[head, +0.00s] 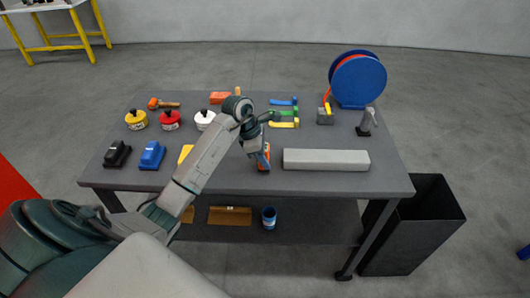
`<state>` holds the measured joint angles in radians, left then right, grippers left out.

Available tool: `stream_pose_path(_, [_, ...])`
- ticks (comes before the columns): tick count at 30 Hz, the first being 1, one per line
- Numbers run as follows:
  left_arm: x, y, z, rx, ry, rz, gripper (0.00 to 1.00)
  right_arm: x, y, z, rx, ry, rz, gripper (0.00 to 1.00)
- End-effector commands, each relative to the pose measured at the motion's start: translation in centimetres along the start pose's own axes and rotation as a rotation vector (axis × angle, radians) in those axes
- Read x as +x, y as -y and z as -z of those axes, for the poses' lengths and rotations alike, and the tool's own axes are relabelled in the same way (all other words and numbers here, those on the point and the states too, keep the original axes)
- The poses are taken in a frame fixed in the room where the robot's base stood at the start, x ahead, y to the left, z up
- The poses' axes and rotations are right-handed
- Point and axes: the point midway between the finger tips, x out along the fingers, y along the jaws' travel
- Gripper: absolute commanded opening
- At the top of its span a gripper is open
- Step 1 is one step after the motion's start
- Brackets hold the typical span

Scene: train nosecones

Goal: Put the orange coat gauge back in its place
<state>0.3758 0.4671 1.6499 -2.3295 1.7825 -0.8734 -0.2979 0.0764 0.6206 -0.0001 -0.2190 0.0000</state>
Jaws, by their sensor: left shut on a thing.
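The orange coat gauge (264,163) is a small orange and dark thing at the front middle of the grey table, just left of a long light grey block. My left gripper (261,153) reaches over the table from the left and is shut on the gauge. The gripper hides part of it, and I cannot tell whether it touches the tabletop. My right gripper is not in view.
The long grey block (326,160) lies right of the gauge. Red (170,121), yellow (136,120) and white (205,120) pots stand left. A blue hose reel (359,80) stands back right. A black bin (415,228) stands beside the table.

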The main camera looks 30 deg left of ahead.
Motion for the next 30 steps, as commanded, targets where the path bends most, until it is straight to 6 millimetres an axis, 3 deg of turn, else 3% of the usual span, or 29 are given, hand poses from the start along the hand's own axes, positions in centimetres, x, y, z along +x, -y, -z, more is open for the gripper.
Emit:
stream_pose_path(11, [0.5, 0.0, 0.2, 0.001, 0.0, -0.001, 0.15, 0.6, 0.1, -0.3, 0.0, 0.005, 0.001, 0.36])
stream_pose_path(12, [0.3, 0.0, 0.1, 0.001, 0.0, -0.001, 0.49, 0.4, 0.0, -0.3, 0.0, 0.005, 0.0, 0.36])
stream_pose_path(15, [0.3, 0.0, 0.1, 0.0, 0.0, 0.0, 0.63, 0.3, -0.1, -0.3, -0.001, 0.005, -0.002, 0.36])
stream_pose_path(25, [0.0, 0.0, 0.0, 0.0, 0.0, 0.0, 0.63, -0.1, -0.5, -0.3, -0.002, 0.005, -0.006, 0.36])
stream_pose_path(30, [-2.1, -0.2, 0.2, 0.002, -0.001, -0.006, 0.63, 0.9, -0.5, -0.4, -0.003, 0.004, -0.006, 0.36])
